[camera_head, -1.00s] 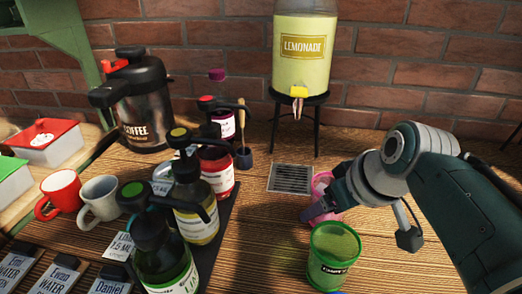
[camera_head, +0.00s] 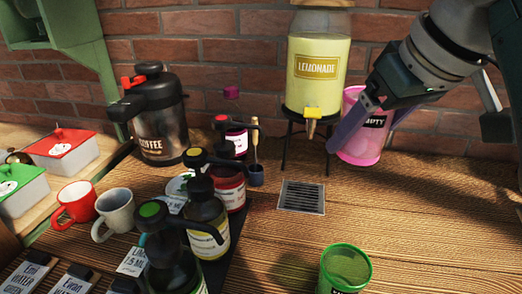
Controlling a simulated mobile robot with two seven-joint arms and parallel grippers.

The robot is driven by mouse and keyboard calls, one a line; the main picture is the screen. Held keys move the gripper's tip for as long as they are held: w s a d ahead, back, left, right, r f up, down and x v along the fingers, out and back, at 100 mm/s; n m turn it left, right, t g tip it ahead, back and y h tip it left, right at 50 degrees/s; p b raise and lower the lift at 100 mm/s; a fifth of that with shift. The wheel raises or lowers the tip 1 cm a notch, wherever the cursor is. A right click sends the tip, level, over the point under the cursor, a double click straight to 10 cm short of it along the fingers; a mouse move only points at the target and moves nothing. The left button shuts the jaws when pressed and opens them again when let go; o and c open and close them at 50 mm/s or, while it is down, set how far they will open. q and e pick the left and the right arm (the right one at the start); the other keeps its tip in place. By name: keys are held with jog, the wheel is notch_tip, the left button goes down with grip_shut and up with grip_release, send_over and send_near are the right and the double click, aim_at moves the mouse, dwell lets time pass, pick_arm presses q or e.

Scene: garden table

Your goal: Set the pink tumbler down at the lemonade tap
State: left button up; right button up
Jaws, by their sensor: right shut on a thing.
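The lemonade dispenser (camera_head: 318,85) stands on a black stand against the brick wall. Its yellow tap (camera_head: 312,113) points down at the front. A metal drip grate (camera_head: 301,197) lies on the table in front of the stand. My left gripper is not in view.
A green tumbler (camera_head: 345,268) stands at the front, right of centre. Several pump bottles (camera_head: 207,215) stand on a dark mat left of the grate. A coffee pot (camera_head: 155,115) and two mugs (camera_head: 115,212) are farther left. The table right of the grate is clear.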

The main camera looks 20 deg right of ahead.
aim_at(361, 159)
jog(key=f+b, duration=0.2)
jog(key=b, duration=0.1)
jog(key=f+b, duration=0.2)
jog(key=shift+s+d, duration=0.15)
jog(key=shift+d, duration=0.1)
notch_tip(361, 159, down, 13)
jog(key=b, duration=0.3)
jog(key=shift+f, duration=0.25)
jog(key=w+b, duration=0.1)
jog(key=w, duration=0.8)
jog(key=shift+w+a+b, duration=0.15)
jog(key=shift+a+b, duration=0.05)
jog(key=shift+b, duration=0.2)
jog(key=shift+w+b, duration=0.75)
jog(key=shift+w, duration=1.1)
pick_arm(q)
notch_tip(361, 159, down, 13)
pick_arm(e)
jog(key=shift+a+f, duration=0.1)
jog(key=shift+f, duration=0.45)
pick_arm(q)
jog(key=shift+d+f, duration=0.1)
